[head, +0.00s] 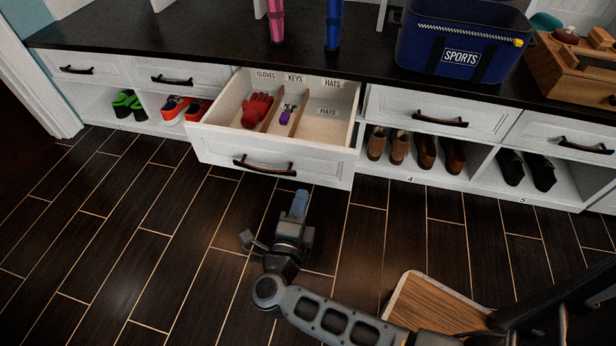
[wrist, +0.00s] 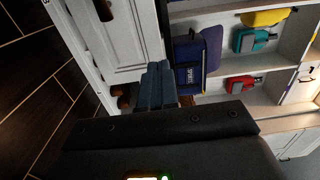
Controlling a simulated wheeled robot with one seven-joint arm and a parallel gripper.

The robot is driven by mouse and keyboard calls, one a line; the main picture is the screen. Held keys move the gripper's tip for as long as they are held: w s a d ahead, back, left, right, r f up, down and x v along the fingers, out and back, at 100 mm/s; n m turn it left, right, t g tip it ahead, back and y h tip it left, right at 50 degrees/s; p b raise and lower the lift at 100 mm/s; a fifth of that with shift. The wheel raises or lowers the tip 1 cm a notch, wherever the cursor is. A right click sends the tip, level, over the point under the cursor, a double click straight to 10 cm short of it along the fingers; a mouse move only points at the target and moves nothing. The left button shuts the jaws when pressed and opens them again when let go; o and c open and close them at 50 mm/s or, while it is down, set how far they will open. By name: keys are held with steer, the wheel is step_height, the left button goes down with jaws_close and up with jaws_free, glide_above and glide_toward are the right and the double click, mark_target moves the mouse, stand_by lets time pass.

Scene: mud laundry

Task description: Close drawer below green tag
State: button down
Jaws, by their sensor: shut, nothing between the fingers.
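A white drawer (head: 320,163) stands pulled out from the bench in the head view. Its dark handle (head: 265,165) is on the front panel. My gripper (head: 300,195) is shut and empty, just in front of and below the drawer's front panel, right of the handle. I cannot tell whether it touches the panel. In the wrist view the blue fingers (wrist: 158,75) are together, beside a white cabinet front with a dark handle (wrist: 103,10). I see no green tag in either view.
The open drawer holds a red glove (head: 257,110) and purple keys (head: 286,115) between wooden dividers. Shut drawers (head: 416,112) flank it, with shoes (head: 426,151) below. A blue sports bag (head: 425,52) stands on the dark bench top. A wooden-topped piece (head: 432,308) stands at lower right. The floor at left is clear.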

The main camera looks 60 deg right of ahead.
mark_target(316, 149)
steer(key=b+x, duration=0.1)
steer(key=x, duration=0.8)
steer(key=b+x, duration=0.1)
steer(key=x, duration=0.4)
steer(key=shift+d+f+b, duration=0.1)
steer(key=shift+f+b, duration=0.25)
